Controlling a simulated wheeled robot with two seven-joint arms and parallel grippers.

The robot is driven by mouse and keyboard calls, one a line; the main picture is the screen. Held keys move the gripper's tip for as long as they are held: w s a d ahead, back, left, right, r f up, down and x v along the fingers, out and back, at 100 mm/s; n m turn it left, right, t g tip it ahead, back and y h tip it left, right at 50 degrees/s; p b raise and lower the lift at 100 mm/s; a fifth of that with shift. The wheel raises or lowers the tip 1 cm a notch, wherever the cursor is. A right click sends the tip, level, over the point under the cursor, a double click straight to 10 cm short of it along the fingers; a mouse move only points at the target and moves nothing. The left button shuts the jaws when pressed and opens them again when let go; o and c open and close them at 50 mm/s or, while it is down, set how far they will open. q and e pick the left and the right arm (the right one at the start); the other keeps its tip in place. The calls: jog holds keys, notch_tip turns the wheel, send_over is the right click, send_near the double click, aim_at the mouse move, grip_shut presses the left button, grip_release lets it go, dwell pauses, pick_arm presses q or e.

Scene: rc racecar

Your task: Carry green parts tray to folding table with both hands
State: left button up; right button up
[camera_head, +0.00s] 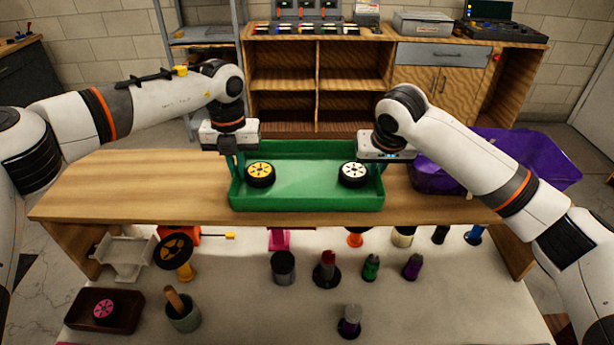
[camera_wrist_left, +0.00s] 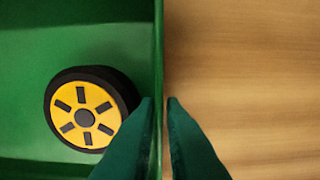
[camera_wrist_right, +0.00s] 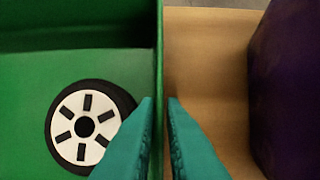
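The green parts tray (camera_head: 300,200) is on, or just above, the wooden tabletop (camera_head: 120,190), level. It holds a yellow-hubbed wheel (camera_head: 260,174) at left and a white-hubbed wheel (camera_head: 353,174) at right. My left gripper (camera_wrist_left: 160,102) is shut on the tray's left wall, one finger inside and one outside. My right gripper (camera_wrist_right: 161,102) is shut the same way on the right wall. The yellow wheel (camera_wrist_left: 85,108) and white wheel (camera_wrist_right: 85,125) lie close to the inner fingers. I cannot make out which surface is the folding table.
A purple bin (camera_head: 435,180) stands close to the tray's right side, partly behind my right arm. Below the tabletop's near edge, a pale surface (camera_head: 230,310) carries several small parts. A wooden cabinet (camera_head: 318,75) stands behind. The tabletop left of the tray is clear.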

pick_arm(q)
jog(key=shift+c, duration=0.2)
pick_arm(e)
jog(key=shift+c, duration=0.2)
pick_arm(q)
grip_shut()
pick_arm(e)
grip_shut()
pick_arm(q)
jog(key=shift+r, duration=0.15)
pick_arm(e)
jog(key=shift+r, duration=0.15)
